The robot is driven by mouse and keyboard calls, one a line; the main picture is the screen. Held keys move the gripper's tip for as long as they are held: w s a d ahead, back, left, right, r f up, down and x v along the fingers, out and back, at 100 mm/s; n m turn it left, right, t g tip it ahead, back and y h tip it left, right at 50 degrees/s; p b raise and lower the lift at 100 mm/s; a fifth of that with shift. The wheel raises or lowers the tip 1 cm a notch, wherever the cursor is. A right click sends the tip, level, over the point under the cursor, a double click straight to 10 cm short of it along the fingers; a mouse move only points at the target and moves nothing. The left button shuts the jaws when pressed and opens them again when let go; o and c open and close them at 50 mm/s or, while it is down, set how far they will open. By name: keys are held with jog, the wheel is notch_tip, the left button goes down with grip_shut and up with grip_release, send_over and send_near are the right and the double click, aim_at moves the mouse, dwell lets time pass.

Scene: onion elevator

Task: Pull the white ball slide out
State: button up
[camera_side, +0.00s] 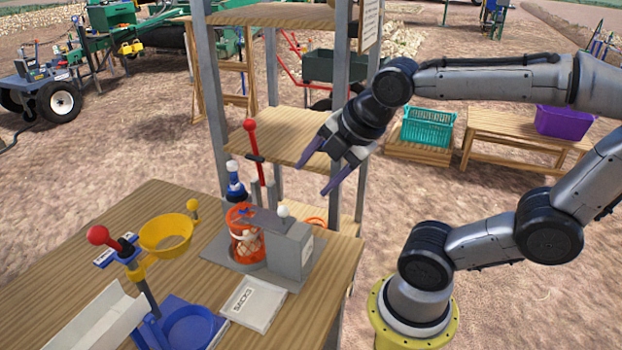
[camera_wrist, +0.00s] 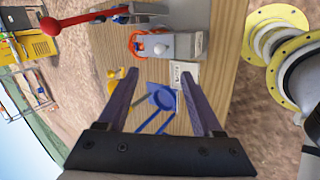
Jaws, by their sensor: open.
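The white ball (camera_side: 284,211) is a small knob on top of the grey box of the elevator device (camera_side: 292,250). It shows as a small pale spot in the wrist view (camera_wrist: 160,48). An orange-red cylinder (camera_side: 243,222) holding pale onion-like pieces stands just left of the box. My gripper (camera_side: 312,180) is open and empty, above and to the right of the white ball, apart from it. Its two fingers point down-left in the side view. In the wrist view the device lies beyond the fingertips (camera_wrist: 159,74). The slide's body is largely hidden in the box.
A red-knobbed lever (camera_side: 250,126) and a blue-white bottle-like part (camera_side: 235,180) rise behind the device. Another red-knobbed lever (camera_side: 98,235), a yellow bowl (camera_side: 166,233), a blue tray (camera_side: 190,325) and a seed packet-like white box (camera_side: 252,303) occupy the table. Metal posts stand behind.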

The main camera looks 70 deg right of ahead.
aim_at(286, 208)
jog(key=x, duration=1.3)
jog(key=shift+w+d+f, duration=0.1)
jog(key=shift+w+f, duration=0.05)
jog(key=shift+f, duration=0.05)
jog(key=shift+c, duration=0.3)
grip_shut()
jog(key=shift+s+r, duration=0.1)
jog(key=shift+s, duration=2.45)
jog(key=shift+o, duration=0.3)
grip_release()
